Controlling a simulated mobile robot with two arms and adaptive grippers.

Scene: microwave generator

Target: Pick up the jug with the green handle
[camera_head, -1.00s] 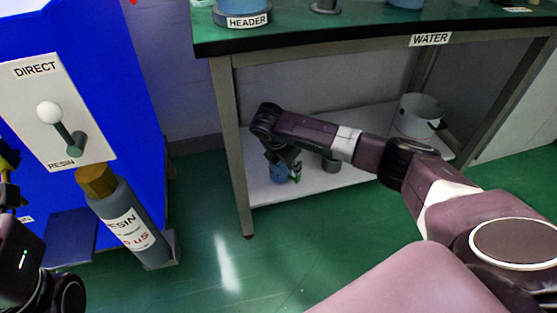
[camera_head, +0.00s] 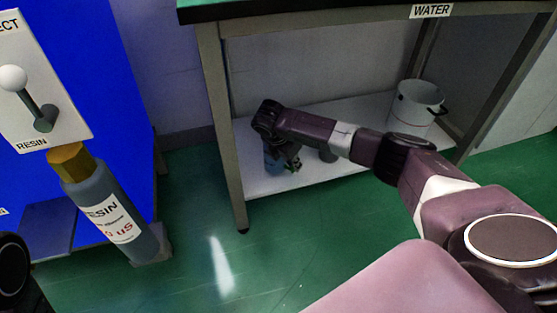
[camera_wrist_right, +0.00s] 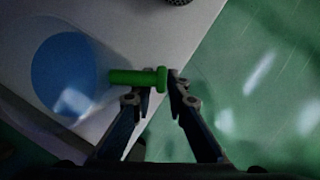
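The jug (camera_wrist_right: 72,78) shows in the right wrist view as a round vessel with a blue inside. Its green handle (camera_wrist_right: 135,77) sticks out to the right. In the head view the right gripper (camera_head: 290,160) is small and dark beside the jug.
The white shelf (camera_head: 285,180) lies under the green-topped table (camera_head: 330,15), between metal legs. A white pot (camera_head: 413,105) stands on it at right. A grey resin bottle (camera_head: 105,205) hangs at the blue machine (camera_head: 75,85) on the left. The floor in front is clear.

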